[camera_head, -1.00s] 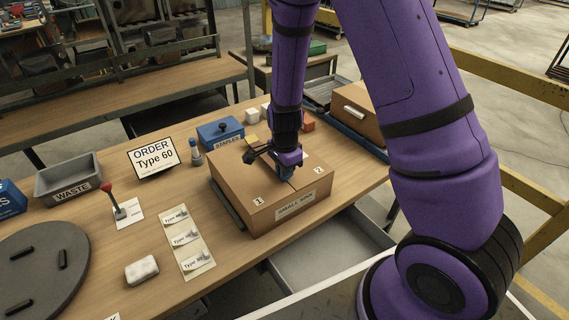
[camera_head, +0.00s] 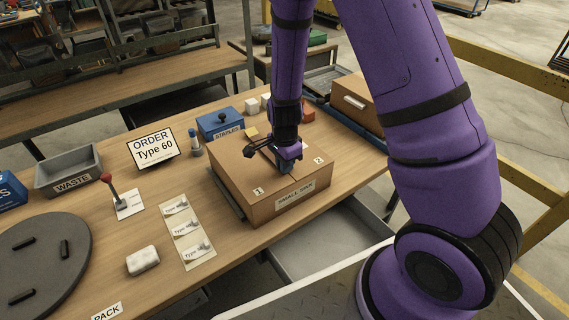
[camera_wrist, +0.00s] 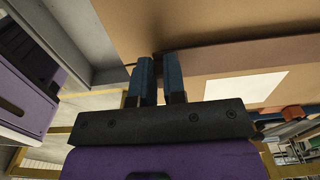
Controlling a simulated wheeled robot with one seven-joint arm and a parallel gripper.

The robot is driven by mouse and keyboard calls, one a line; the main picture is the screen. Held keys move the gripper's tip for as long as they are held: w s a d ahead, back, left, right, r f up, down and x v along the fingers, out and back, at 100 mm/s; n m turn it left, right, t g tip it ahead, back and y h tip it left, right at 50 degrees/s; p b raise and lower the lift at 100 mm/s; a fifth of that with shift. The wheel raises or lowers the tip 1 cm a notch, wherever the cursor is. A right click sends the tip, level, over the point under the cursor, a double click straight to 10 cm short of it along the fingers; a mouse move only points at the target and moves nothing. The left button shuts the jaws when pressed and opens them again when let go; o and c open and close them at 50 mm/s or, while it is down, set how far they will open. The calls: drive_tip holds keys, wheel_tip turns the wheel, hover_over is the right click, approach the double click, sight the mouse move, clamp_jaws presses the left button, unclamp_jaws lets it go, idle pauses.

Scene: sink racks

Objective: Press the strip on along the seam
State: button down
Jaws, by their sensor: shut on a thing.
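The brown cardboard box (camera_head: 238,178), labelled "SMALL" with a second word hard to read, stands shut on the bench. Its top seam runs toward the front edge, between labels 1 and 2. My gripper (camera_head: 287,168) points down at the top of the box, over the seam. In the wrist view, its two blue fingers (camera_wrist: 159,62) are close together at the box. A small dark piece shows between the fingertips; I take it for the strip, but its shape and length are mostly hidden. I cannot tell how much of it lies against the cardboard.
A brown drawer box (camera_head: 357,103) stands behind right.

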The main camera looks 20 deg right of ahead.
drive_tip(key=shift+f, duration=0.55)
idle(0.9)
drive_tip(key=c, duration=1.1)
unclamp_jaws()
drive_tip(key=s+d+r+n+t+y, duration=0.1)
drive_tip(key=s+r+n, duration=0.1)
drive_tip(key=r, duration=0.9)
drive_tip(key=s+r+n, duration=0.1)
drive_tip(key=r+n, duration=0.1)
drive_tip(key=r, duration=0.9)
drive_tip(key=s+d+r+n+t, duration=0.2)
drive_tip(key=s+r+n, duration=0.4)
drive_tip(key=s+r, duration=0.2)
drive_tip(key=s+d+r+n+t+h, duration=0.1)
drive_tip(key=s+d+r+n+t, duration=0.1)
drive_tip(key=s+r+n, duration=0.3)
drive_tip(key=s+r, duration=0.3)
drive_tip(key=s, duration=0.4)
drive_tip(key=shift+d+r+n, duration=0.35)
drive_tip(key=shift+r+n, duration=0.05)
